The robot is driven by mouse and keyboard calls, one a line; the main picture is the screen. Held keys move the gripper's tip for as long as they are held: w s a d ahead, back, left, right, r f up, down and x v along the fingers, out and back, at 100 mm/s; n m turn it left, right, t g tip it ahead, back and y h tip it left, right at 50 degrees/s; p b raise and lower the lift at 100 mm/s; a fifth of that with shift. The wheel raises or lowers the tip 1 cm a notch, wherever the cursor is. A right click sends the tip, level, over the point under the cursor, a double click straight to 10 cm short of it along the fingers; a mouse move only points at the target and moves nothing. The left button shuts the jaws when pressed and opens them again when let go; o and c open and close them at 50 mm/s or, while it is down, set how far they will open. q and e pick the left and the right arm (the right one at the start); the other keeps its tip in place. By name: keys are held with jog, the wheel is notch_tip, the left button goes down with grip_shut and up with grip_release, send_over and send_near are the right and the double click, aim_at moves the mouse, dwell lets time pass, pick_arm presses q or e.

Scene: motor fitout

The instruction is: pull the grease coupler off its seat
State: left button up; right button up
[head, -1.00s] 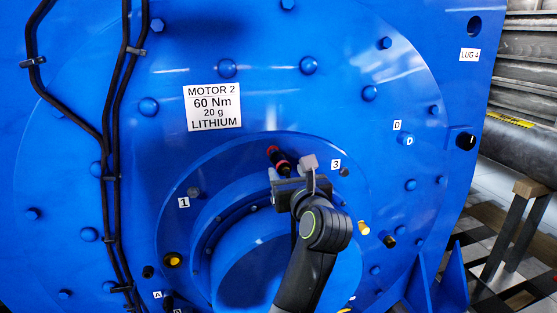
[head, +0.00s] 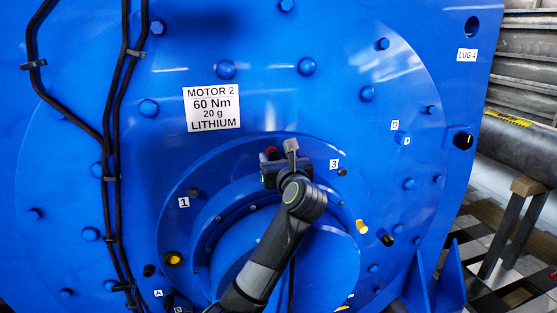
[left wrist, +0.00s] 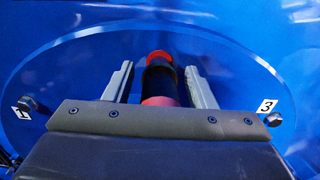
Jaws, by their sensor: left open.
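The grease coupler (left wrist: 160,82) is a black cylinder with red at its far end and a red band nearer me. It stands out from the blue motor face between labels 1 and 3. In the head view only a bit of its red end (head: 271,150) shows; my gripper hides the rest. My left gripper (head: 279,154) is in front of it. In the left wrist view its two open fingers (left wrist: 159,84) stand on either side of the coupler, with gaps on both sides. Whether the coupler is fully seated cannot be told.
The blue motor face (head: 330,110) carries raised bolt heads around the coupler. Black cables (head: 112,190) run down its left side. Yellow (head: 362,227) and black fittings stick out at the lower right. A rack with pipes (head: 520,140) stands at far right.

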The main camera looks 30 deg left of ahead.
pick_arm(q)
jog(key=shift+r, duration=0.1)
pick_arm(e)
jog(key=shift+d, duration=0.35)
pick_arm(q)
jog(key=shift+a+p, duration=0.1)
jog(key=shift+p, duration=0.35)
pick_arm(e)
jog(key=shift+a+r, duration=0.2)
jog(key=shift+r, duration=0.3)
dwell(0.4)
pick_arm(q)
grip_shut()
dwell(0.3)
